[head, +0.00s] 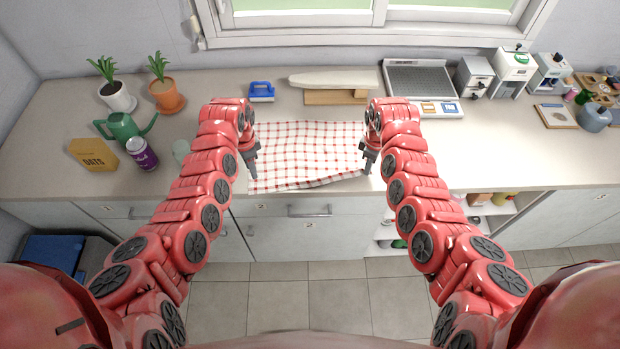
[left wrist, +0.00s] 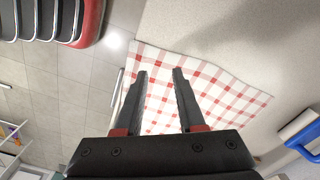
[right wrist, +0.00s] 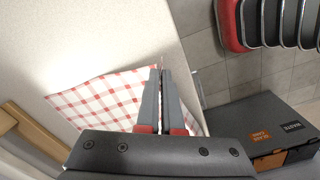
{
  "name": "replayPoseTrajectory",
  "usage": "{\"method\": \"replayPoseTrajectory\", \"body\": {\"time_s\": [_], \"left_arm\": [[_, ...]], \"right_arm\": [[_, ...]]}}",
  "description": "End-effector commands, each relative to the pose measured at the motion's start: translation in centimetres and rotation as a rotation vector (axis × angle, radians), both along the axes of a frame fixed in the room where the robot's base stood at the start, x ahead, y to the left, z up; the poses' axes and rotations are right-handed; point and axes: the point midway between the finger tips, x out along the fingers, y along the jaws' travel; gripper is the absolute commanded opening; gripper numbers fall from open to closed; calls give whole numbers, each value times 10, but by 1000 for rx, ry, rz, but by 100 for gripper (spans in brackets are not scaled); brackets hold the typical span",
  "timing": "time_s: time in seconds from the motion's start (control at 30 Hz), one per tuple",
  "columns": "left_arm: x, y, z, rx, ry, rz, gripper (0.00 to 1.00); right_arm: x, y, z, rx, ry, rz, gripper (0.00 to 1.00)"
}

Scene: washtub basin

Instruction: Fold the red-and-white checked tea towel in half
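The red-and-white checked tea towel (head: 305,150) lies spread on the counter, slightly rippled, its front edge near the counter's front. That edge rises toward the right, where the corner looks lifted. My left gripper (head: 254,170) is at the towel's left side. In the left wrist view its fingers (left wrist: 161,75) are apart, with towel (left wrist: 215,90) showing between and beyond them. My right gripper (head: 367,170) is at the front right corner. In the right wrist view its fingers (right wrist: 161,72) are nearly together at the towel (right wrist: 100,100) corner; the pinched cloth is mostly hidden.
A drainer or scale-like tray (head: 418,78) stands back right. A purple can (head: 142,154), oats box (head: 93,155) and green watering can (head: 122,127) are left.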

Motion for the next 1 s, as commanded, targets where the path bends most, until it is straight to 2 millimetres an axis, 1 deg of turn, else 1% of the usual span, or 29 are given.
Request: {"method": "replayPoseTrajectory", "body": {"time_s": [0.13, 0.17, 0.2, 0.33, 0.37, 0.57, 0.67, 0.7, 1.0], "left_arm": [[0, 0, 0, 0, 0, 0, 38], [0, 0, 0, 0, 0, 0, 42], [0, 0, 0, 0, 0, 0, 49], [0, 0, 0, 0, 0, 0, 72], [0, 0, 0, 0, 0, 0, 76], [0, 0, 0, -1, 0, 0, 76], [0, 0, 0, -1, 0, 0, 92], [0, 0, 0, 0, 0, 0, 99], [0, 0, 2, -1, 0, 0, 100]], "right_arm": [[0, 0, 0, 0, 0, 0, 0], [0, 0, 0, 0, 0, 0, 0], [0, 0, 0, 0, 0, 0, 0], [0, 0, 0, 0, 0, 0, 0], [0, 0, 0, 0, 0, 0, 0], [0, 0, 0, 0, 0, 0, 0], [0, 0, 0, 0, 0, 0, 0], [0, 0, 0, 0, 0, 0, 0], [0, 0, 2, 1, 0, 0, 0]]}}
